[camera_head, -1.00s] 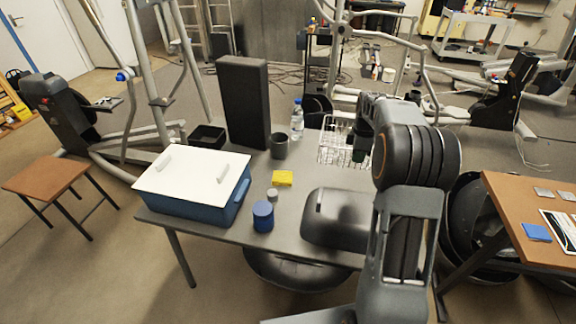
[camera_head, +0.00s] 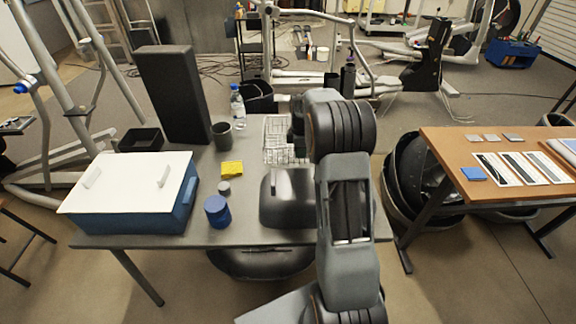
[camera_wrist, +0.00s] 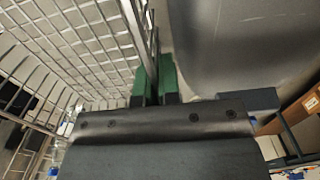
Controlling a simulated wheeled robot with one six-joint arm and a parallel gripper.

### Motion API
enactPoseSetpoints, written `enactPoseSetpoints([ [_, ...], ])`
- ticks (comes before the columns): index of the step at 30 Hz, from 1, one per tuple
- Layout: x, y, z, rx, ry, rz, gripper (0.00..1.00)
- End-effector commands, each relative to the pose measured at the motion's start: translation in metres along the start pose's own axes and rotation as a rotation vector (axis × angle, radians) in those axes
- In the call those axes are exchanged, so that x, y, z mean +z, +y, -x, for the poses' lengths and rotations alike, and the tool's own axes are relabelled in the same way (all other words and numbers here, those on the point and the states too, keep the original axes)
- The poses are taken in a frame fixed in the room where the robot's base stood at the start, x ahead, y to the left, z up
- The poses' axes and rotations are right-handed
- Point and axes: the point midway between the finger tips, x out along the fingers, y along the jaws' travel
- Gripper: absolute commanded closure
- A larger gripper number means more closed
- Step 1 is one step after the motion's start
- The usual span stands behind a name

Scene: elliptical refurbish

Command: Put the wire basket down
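The wire basket (camera_head: 276,127), made of thin pale wire, is at the far right part of the grey table (camera_head: 190,236), partly hidden behind my arm. In the wrist view the basket's wire mesh (camera_wrist: 75,45) fills the left side. My gripper (camera_wrist: 155,82) has green finger pads close on either side of the basket's upright wire edge. It appears shut on that edge. My gripper is mostly hidden by my arm in the head view. I cannot tell whether the basket's underside touches the table.
A dark grey rounded case (camera_head: 288,200) sits in front of the basket. A brown table (camera_head: 450,150) is right.

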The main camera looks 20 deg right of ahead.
Motion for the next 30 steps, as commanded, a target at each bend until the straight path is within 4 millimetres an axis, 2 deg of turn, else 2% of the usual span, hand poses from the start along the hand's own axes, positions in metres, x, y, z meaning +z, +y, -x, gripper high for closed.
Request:
enactPoseSetpoints([
  [3,0.000,0.000,-0.018,0.000,0.000,0.000,1.00],
  [13,0.000,0.001,-0.039,0.002,0.000,0.001,1.00],
  [21,0.000,0.000,-0.069,0.002,0.000,0.001,1.00],
  [30,0.000,0.001,-0.070,0.004,0.000,0.001,1.00],
])
